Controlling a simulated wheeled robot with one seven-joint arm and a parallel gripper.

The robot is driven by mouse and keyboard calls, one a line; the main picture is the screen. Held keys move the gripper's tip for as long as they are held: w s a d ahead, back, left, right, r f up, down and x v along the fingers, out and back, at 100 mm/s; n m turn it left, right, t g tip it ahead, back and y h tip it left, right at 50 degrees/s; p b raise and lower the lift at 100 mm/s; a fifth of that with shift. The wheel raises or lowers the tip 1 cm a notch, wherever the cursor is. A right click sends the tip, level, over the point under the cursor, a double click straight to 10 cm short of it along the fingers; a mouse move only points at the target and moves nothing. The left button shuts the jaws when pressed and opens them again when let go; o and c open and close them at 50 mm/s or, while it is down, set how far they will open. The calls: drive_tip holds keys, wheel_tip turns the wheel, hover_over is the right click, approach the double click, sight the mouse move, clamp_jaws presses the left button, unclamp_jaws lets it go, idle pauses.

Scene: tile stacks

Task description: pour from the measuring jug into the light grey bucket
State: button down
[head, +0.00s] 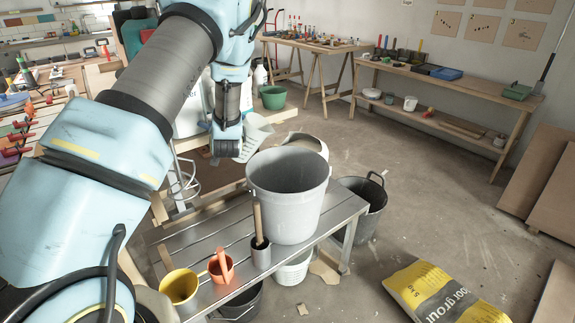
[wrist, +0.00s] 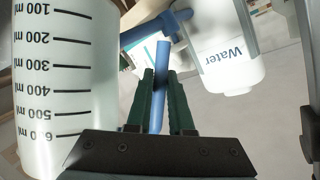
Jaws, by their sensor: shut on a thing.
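The light grey bucket (head: 287,212) stands upright on the slatted metal bench; its open mouth faces up. My gripper (head: 226,150) is above and behind the bucket's left side in the head view. In the wrist view its dark green fingers (wrist: 161,105) are shut on the blue handle of the measuring jug (wrist: 58,90). The jug is whitish with black millilitre marks, which read upside down there. In the head view the jug (head: 257,134) is held in the air beyond the bucket's left rim and looks tilted. Its contents cannot be seen.
A grey cup with a wooden-handled tool (head: 261,256), an orange jug (head: 221,267) and a yellow bucket (head: 179,287) share the bench (head: 205,237). A black bucket (head: 364,215) stands right of it. A white container marked "Water" (wrist: 228,55) is close in the wrist view.

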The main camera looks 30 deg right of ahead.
drive_tip(key=shift+s+d+r+m+t+p, duration=0.5)
drive_tip(key=shift+d+r+m+p, duration=0.25)
drive_tip(key=shift+m, duration=0.15)
drive_tip(key=shift+d+f+m, duration=0.15)
drive_tip(key=shift+m, duration=0.15)
drive_tip(key=shift+s+d+f+m+t+y, duration=0.2)
drive_tip(key=shift+d+m+t+y, duration=0.1)
drive_tip(key=shift+m, duration=0.1)
drive_tip(key=shift+s+d+r+m+t, duration=0.35)
drive_tip(key=shift+d+m+t, duration=0.1)
drive_tip(key=shift+m, duration=0.25)
idle(1.1)
drive_tip(key=shift+s+d+r+m+t, duration=0.2)
drive_tip(key=shift+s+d+m, duration=0.25)
drive_tip(key=shift+d+m, duration=0.3)
idle(1.3)
drive_tip(key=shift+s+d+r+m+t, duration=0.2)
drive_tip(key=shift+s+d+r+m, duration=0.2)
drive_tip(key=shift+d, duration=0.2)
drive_tip(key=shift+s+d+r+m+t, duration=0.3)
drive_tip(key=shift+s+d+m, duration=0.1)
drive_tip(key=shift+d+m, duration=0.15)
drive_tip(key=shift+s+d+r+m+t, duration=0.15)
drive_tip(key=shift+s+d+r+m, duration=0.25)
drive_tip(key=shift+d, duration=0.25)
idle(0.7)
